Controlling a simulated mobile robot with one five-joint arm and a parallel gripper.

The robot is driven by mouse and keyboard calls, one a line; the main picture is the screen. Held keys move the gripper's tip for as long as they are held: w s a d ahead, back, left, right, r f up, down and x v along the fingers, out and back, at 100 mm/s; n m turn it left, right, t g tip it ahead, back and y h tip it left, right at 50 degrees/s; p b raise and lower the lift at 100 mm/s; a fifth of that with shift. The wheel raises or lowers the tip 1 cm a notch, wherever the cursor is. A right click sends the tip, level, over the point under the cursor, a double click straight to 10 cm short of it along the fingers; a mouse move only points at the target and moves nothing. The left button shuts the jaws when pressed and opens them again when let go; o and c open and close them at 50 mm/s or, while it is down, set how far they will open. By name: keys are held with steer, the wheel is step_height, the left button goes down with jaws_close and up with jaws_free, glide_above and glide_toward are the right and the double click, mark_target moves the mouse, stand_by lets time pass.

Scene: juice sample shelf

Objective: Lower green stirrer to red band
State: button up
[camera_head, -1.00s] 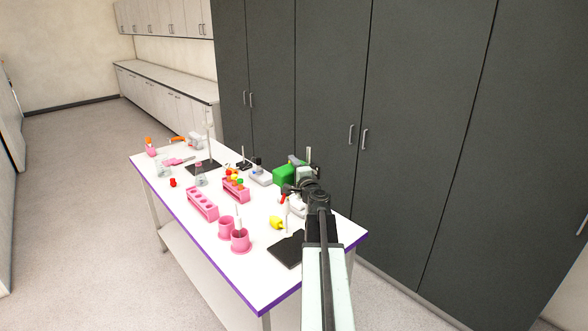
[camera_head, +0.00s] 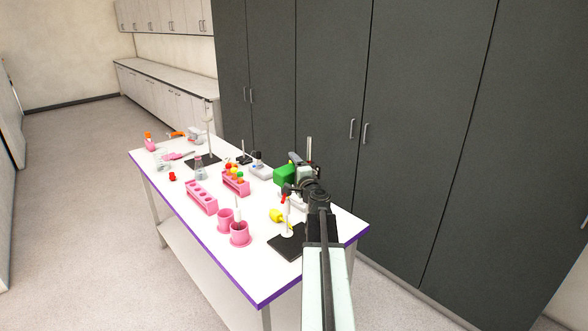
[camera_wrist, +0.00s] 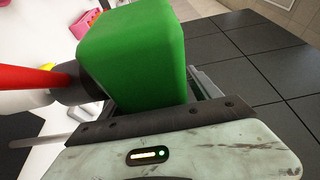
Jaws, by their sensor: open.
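The green block (camera_head: 285,174), which seems to be the stirrer's head, is just left of my gripper (camera_head: 293,188) in the head view. In the wrist view, the green block (camera_wrist: 135,45) fills the upper middle, in front of the jaws. My gripper is open; whether its fingers touch the block cannot be told. A red section (camera_wrist: 30,78) over a white piece enters the wrist view from the left, near the block. A small red part (camera_head: 284,199) shows in the head view above a white upright (camera_head: 288,222) on a black base plate (camera_head: 283,248).
The white table (camera_head: 258,290) has a purple edge. Pink cups (camera_head: 240,236), a pink rack (camera_head: 201,199) and a yellow object (camera_head: 277,215) stand in front and left of my arm. A rod (camera_head: 309,147) rises behind my gripper. Dark cabinets (camera_head: 400,150) stand behind the table.

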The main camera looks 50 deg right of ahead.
steer(key=v, duration=0.7)
steer(key=shift+s+a, duration=0.25)
steer(key=shift+s, duration=0.1)
